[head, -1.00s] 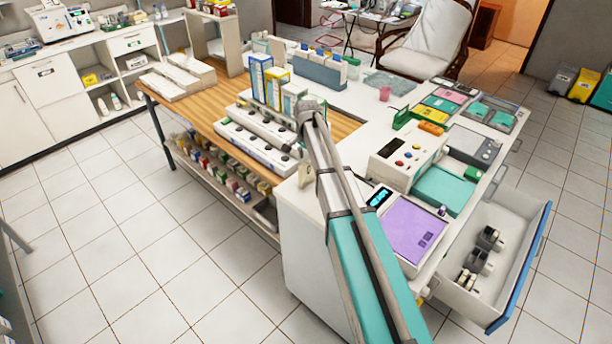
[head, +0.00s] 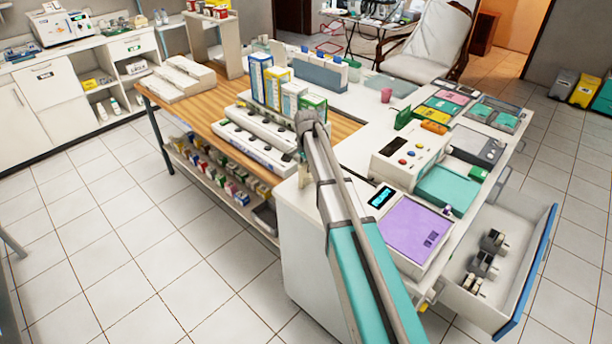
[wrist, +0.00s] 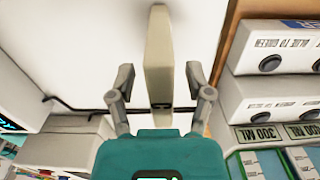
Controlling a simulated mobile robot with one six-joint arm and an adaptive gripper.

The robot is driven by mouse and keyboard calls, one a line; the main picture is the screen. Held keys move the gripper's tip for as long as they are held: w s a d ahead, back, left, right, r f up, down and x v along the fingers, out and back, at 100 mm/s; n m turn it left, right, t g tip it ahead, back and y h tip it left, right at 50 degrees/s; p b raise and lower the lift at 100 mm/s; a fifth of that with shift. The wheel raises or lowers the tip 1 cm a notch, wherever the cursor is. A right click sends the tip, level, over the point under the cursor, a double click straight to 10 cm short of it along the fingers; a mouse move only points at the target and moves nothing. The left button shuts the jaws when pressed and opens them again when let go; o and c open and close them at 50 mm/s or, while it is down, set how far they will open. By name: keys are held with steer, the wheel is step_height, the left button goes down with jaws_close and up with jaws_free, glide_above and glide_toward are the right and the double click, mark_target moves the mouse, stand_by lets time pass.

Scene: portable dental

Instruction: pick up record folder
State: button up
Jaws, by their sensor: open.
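In the wrist view, my gripper (wrist: 159,84) is open, with one finger on each side of a narrow beige slab (wrist: 158,45). The slab stands out against a white surface, and clear gaps show between it and both fingers. It may be the edge of the record folder, but I cannot tell for sure. In the head view my arm hides most of the gripper and this spot, beside the white cabinet's corner.
White dispenser units (head: 255,143) and upright boxes (head: 262,80) stand on the wooden worktop, close on the right in the wrist view. A purple-topped device (head: 412,226) sits on the white counter. An open drawer (head: 515,245) juts out at the right. The tiled floor at left is clear.

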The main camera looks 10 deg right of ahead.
stand_by(0.3)
jaws_close()
stand_by(0.3)
steer(key=shift+r, duration=0.15)
step_height(320, 180, up, 2)
steer(key=p, duration=0.2)
steer(key=shift+r+p, duration=0.2)
steer(key=shift+p, duration=0.15)
steer(key=s+d+r+p, duration=0.9)
steer(key=d+r+p, duration=0.1)
steer(key=shift+s+d+r, duration=0.2)
steer(key=shift+d, duration=0.05)
steer(key=shift+f, duration=0.1)
stand_by(0.5)
